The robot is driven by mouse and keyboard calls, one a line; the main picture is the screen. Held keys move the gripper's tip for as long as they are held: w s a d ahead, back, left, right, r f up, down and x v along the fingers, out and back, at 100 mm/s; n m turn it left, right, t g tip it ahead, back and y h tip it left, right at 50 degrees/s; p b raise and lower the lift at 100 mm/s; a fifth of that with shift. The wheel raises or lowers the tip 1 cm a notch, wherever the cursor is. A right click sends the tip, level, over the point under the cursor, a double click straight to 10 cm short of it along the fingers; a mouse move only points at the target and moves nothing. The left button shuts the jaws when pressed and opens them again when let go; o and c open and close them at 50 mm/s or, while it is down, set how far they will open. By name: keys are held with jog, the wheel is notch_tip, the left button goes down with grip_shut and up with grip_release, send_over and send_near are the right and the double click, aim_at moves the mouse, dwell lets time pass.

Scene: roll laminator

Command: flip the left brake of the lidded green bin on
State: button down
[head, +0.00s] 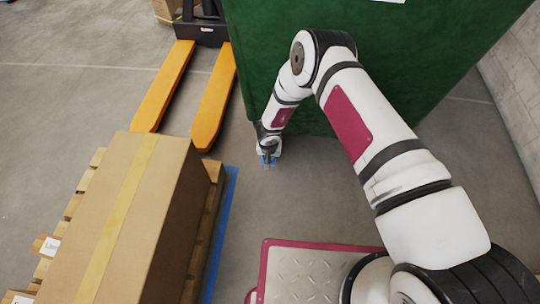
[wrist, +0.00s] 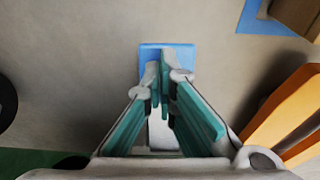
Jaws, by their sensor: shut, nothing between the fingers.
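The green bin (head: 420,75) stands at the top of the head view, its side partly behind my arm; a green strip of it (wrist: 35,162) shows at the lower left of the wrist view. A flat blue pedal (wrist: 185,57), which looks like the left brake, lies beyond my fingertips in the wrist view. My gripper (wrist: 163,78) is shut and empty, its tips overlapping the pedal in the picture; I cannot tell whether they touch. In the head view my gripper (head: 268,158) is low by the bin's lower left corner, and the pedal is hard to separate from it.
Orange pallet-truck forks (head: 165,85) lie left of the bin; one (wrist: 285,115) is at the right of the wrist view. A cardboard box (head: 125,220) sits on a wooden pallet (head: 212,195) edged by blue floor tape (head: 222,230). The floor between pallet and bin is clear.

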jog(key=shift+f, duration=0.35)
dwell(0.4)
jog(key=shift+r, duration=0.3)
jog(key=p+v, duration=0.2)
jog(key=v, duration=0.1)
jog(key=shift+s+r+p, duration=0.1)
jog(key=shift+s+p, duration=0.1)
jog(key=shift+p, duration=0.2)
jog(key=s+r+p, duration=0.3)
jog(key=s+r, duration=0.4)
jog(key=shift+a+p, duration=0.2)
jog(key=shift+p, duration=0.15)
jog(key=shift+r, duration=0.15)
